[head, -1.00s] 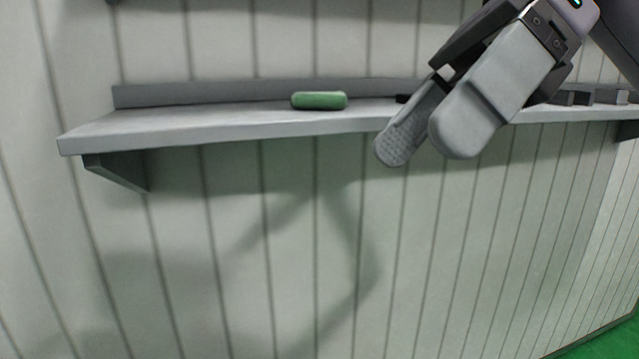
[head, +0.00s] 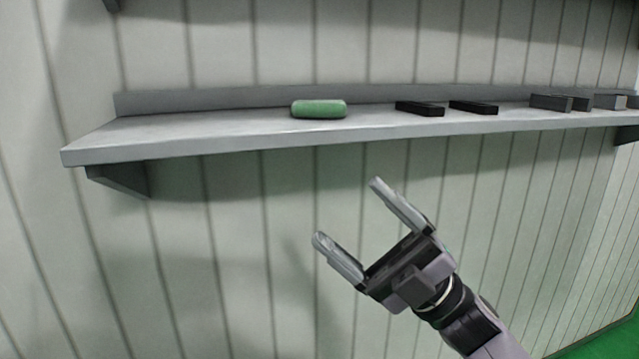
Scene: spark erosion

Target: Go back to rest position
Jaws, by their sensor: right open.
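My right gripper (head: 347,212) is in the lower middle of the head view, below the shelf and in front of the panelled wall. Its two fingers are spread apart with nothing between them, and they point up and to the left. The arm comes in from the bottom right. The gripper appears clear of the shelf (head: 200,136). My left gripper is not in the head view.
A green rounded block (head: 319,109) lies on the grey shelf. To its right lie two flat black bars (head: 420,108) and several dark grey blocks (head: 551,102). A bracket (head: 120,178) supports the shelf's left end. Green floor (head: 620,338) shows at the bottom right.

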